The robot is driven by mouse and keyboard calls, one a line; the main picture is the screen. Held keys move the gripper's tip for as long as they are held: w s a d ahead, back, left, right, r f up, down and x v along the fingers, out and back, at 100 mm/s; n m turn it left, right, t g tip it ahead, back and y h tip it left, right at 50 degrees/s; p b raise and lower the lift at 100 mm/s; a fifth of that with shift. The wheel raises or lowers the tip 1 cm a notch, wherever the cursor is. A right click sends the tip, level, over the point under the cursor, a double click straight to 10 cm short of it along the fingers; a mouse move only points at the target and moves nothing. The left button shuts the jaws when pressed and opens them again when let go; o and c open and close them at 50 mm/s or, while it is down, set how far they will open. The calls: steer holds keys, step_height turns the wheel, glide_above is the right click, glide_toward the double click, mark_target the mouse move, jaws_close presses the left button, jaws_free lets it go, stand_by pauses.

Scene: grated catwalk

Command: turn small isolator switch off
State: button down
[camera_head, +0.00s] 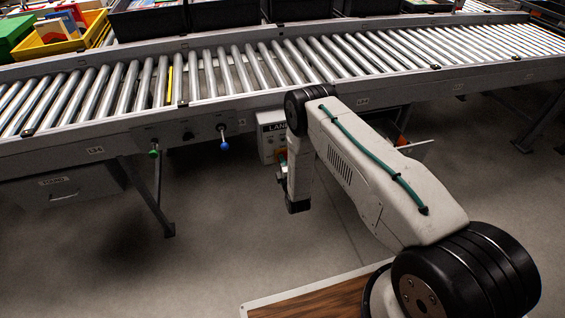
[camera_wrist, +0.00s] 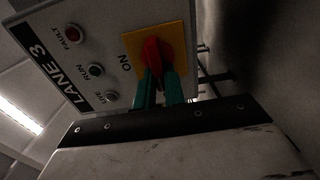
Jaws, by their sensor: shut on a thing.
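The isolator switch is a red rotary knob (camera_wrist: 153,55) on a yellow plate (camera_wrist: 132,45), with the word ON printed beside the plate. It sits on a pale grey panel (camera_wrist: 95,50) marked LANE 3. My gripper (camera_wrist: 158,78) has its teal fingers shut on the red knob, one on each side. The fingers hide part of the knob, and I cannot tell its exact angle. In the head view the grey box (camera_head: 269,132) hangs below the conveyor rail, partly hidden behind my arm.
A roller conveyor (camera_head: 215,75) runs across the head view. Green (camera_head: 154,153) and blue (camera_head: 224,146) knobs hang from its rail. Bins stand behind it. The floor in front is open.

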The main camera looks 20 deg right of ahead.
stand_by(0.3)
steer(key=c, duration=1.5)
jaws_free()
steer(key=s, duration=0.8)
